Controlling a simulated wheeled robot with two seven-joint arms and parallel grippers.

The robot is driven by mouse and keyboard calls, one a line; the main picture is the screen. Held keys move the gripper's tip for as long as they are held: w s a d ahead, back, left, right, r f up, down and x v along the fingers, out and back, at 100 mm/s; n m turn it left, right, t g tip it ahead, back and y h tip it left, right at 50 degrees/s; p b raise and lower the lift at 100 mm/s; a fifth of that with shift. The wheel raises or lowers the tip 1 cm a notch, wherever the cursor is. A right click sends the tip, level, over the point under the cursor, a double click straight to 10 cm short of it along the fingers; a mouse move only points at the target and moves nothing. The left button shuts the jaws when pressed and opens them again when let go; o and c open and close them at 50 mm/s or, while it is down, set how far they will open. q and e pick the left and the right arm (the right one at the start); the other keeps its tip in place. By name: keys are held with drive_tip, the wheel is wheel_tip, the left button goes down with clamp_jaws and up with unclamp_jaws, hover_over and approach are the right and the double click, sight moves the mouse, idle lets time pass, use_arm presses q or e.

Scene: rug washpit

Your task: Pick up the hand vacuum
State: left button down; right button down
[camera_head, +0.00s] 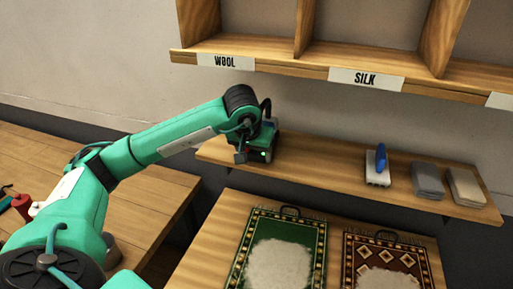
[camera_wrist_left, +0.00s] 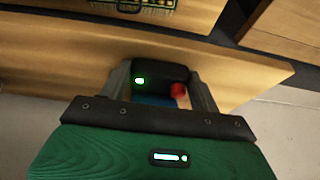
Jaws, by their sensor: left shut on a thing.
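The hand vacuum (camera_head: 270,148) is a small dark body, mostly hidden behind my gripper at the left end of the wall shelf in the head view. In the left wrist view the hand vacuum (camera_wrist_left: 160,72) shows a black body with a green light, a red knob and a bit of blue. My left gripper (camera_head: 252,154) is shut on it, one finger on each side, and the fingers also show in the left wrist view (camera_wrist_left: 161,92). I cannot tell whether the vacuum touches the shelf. My right gripper is not in view.
The wall shelf (camera_head: 320,165) also holds a blue-handled brush (camera_head: 379,165) and two folded grey and beige cloths (camera_head: 428,180). Wooden cubbies labelled WOOL and SILK (camera_head: 365,79) hang above. Two patterned rugs (camera_head: 238,262) lie on a table below. The shelf's middle is clear.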

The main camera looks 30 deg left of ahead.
use_arm(q)
drive_tip(key=shift+r+b, duration=0.5)
drive_tip(key=shift+r, duration=0.4)
drive_tip(key=shift+w+r+b, duration=0.1)
drive_tip(key=shift+r+b, duration=0.3)
drive_tip(key=shift+r, duration=0.4)
drive_tip(key=s+d+b, duration=0.4)
drive_tip(key=s+b, duration=0.1)
drive_tip(key=s, duration=1.2)
drive_tip(key=shift+s, duration=0.35)
drive_tip(key=shift+d, duration=0.1)
